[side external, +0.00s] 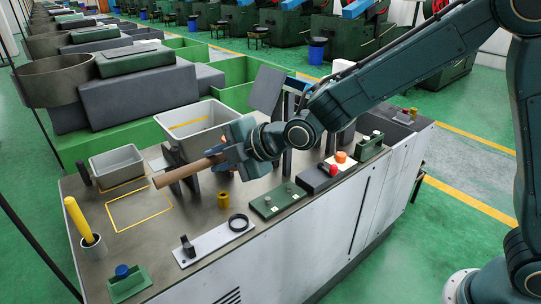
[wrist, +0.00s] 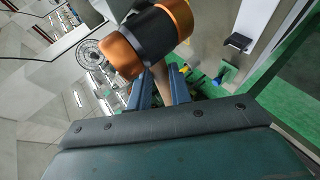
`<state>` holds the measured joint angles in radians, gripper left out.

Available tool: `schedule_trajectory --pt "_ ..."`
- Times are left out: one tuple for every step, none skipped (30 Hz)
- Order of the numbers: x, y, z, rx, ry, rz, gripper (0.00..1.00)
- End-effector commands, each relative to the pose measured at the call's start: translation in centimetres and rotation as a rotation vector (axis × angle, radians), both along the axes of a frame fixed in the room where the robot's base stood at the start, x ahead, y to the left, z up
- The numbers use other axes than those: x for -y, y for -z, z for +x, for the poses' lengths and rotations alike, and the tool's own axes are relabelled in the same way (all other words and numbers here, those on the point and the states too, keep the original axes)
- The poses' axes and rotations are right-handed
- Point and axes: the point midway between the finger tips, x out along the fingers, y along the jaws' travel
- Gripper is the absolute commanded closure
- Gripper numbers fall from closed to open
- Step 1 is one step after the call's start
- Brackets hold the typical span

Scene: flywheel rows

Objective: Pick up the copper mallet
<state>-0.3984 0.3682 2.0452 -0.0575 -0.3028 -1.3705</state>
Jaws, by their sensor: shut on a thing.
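The copper mallet shows in the wrist view as a head (wrist: 150,40) with copper ends and a dark middle band. Its pale wooden handle (wrist: 179,80) runs between the fingers. My gripper (wrist: 161,84) is shut on the handle, with the head just past the fingertips. In the side view, my gripper (side external: 232,152) is above the workbench and the brown handle (side external: 188,171) sticks out to the left and slightly down. The mallet head cannot be made out clearly in the side view.
A yellow outlined rectangle (side external: 140,227) is empty.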

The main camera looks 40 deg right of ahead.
Motion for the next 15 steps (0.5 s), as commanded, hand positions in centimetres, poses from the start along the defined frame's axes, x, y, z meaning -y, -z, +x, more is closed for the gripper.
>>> schedule_trajectory --pt "-0.01 -0.68 0.06 0.006 0.0 0.002 1.0" --pt "-0.01 -0.88 0.05 0.006 0.0 0.002 1.0" --pt "0.0 -1.07 0.04 0.005 0.0 0.001 1.0" --pt "0.0 -1.17 0.03 0.004 0.0 0.001 1.0" --pt "0.0 -1.27 0.02 0.003 0.0 0.0 1.0" --pt "0.01 -1.37 0.02 0.003 0.0 0.0 1.0" --pt "0.01 -1.43 0.01 0.003 0.0 0.0 1.0" --pt "0.01 -1.48 0.02 0.003 0.001 0.001 1.0" --pt "0.0 -1.51 0.02 0.003 0.001 0.001 1.0" --pt "0.01 -1.52 0.01 0.003 0.001 0.001 1.0" --pt "0.01 -1.53 0.02 0.003 0.001 0.001 1.0" --pt "0.01 -1.52 0.01 0.003 0.001 0.001 1.0" --pt "0.0 -1.51 0.02 0.003 0.001 0.001 1.0" --pt "0.0 -1.51 0.02 0.003 0.001 0.001 1.0" --pt "0.0 -1.51 0.02 0.003 0.001 0.001 1.0"
